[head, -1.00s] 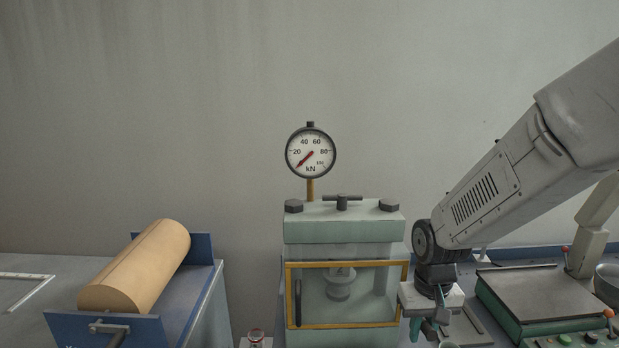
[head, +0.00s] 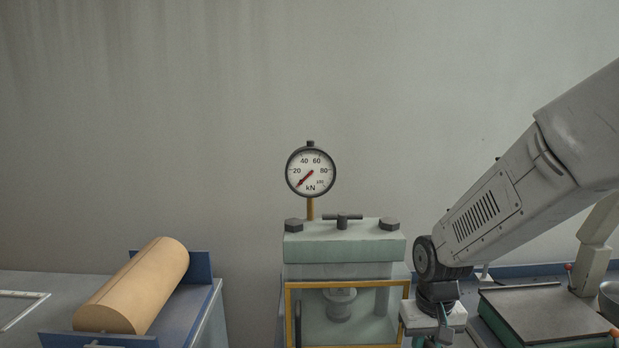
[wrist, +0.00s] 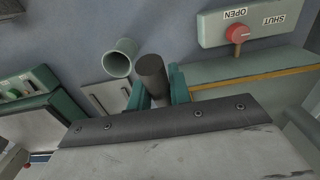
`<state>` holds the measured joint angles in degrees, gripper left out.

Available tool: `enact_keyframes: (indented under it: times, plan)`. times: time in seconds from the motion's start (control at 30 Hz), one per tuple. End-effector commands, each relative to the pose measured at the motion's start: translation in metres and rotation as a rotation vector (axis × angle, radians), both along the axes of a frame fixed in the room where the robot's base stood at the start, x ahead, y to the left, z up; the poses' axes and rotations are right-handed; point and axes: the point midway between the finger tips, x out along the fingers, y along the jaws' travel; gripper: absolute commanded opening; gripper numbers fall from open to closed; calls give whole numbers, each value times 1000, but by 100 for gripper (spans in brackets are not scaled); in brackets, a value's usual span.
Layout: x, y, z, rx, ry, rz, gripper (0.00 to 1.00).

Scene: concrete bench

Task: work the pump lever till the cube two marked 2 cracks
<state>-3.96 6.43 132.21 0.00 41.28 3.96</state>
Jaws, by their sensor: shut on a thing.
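The press (head: 340,248) stands at the middle bottom of the head view, with a yellow-framed clear guard on its front. Its round dial gauge (head: 311,171) has a red needle pointing to the lower left, near the low end. My gripper (wrist: 156,88) is shut on the dark round end of the pump lever (wrist: 151,70) in the wrist view, a teal finger on each side. In the head view the gripper is largely cut off by the bottom edge.
A red valve knob (wrist: 238,34) sits on a plate marked OPEN and SHUT, to the right of the lever. A pale green open tube (wrist: 119,57) is close on its left. A tan cylinder (head: 135,287) lies in a blue cradle, far left.

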Motion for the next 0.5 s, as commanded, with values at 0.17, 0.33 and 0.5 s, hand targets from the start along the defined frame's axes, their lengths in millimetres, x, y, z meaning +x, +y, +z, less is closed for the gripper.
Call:
enact_keyframes:
  times: [0.17, 0.33, 0.5]
  plan:
    - [-4, 0, -8, 0, 5, 0, 0]
    - [-7, 0, -18, 0, 6, 0, 0]
    - [-11, 0, -34, 0, 7, 0, 0]
